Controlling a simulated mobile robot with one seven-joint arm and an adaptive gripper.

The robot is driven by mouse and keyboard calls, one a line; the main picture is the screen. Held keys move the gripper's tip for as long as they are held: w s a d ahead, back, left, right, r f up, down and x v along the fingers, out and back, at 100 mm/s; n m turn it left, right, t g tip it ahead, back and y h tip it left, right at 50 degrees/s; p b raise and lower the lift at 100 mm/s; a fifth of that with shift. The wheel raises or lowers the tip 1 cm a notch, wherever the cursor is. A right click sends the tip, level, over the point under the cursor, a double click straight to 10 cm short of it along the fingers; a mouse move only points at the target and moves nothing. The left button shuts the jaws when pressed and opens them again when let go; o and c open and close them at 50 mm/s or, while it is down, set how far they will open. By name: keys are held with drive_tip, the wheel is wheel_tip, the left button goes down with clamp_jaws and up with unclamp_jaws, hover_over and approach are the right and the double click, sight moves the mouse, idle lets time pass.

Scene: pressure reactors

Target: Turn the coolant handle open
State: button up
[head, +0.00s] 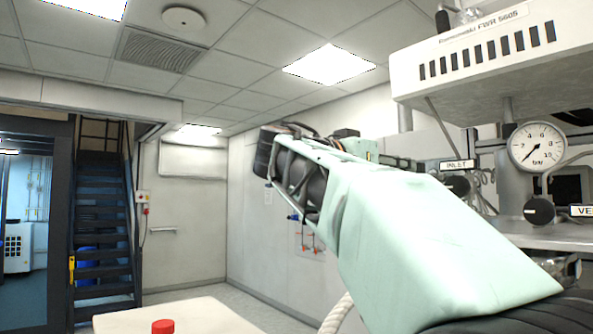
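No handle labelled coolant can be made out in the head view. The reactor (480,68) stands at the right, with a black knob by the INLET label (460,165) and another black knob (539,210) beside a partly cut-off label starting "VE". My arm reaches up from the lower right across the front of the reactor, and its pale green link hides part of the bench and wall. The far end of my arm is partly behind that link. My gripper's fingers cannot be made out, nor whether they touch anything.
A round pressure gauge (537,146) sits right of the INLET label. Small red and blue wall valves (306,241) are behind my arm. A pale tabletop (200,318) with a red cap (162,326) is at the bottom. Dark stairs (103,220) stand at the left.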

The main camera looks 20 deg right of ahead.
drive_tip(key=p+x, duration=0.2)
drive_tip(key=x, duration=0.7)
drive_tip(key=shift+c, duration=0.7)
clamp_jaws()
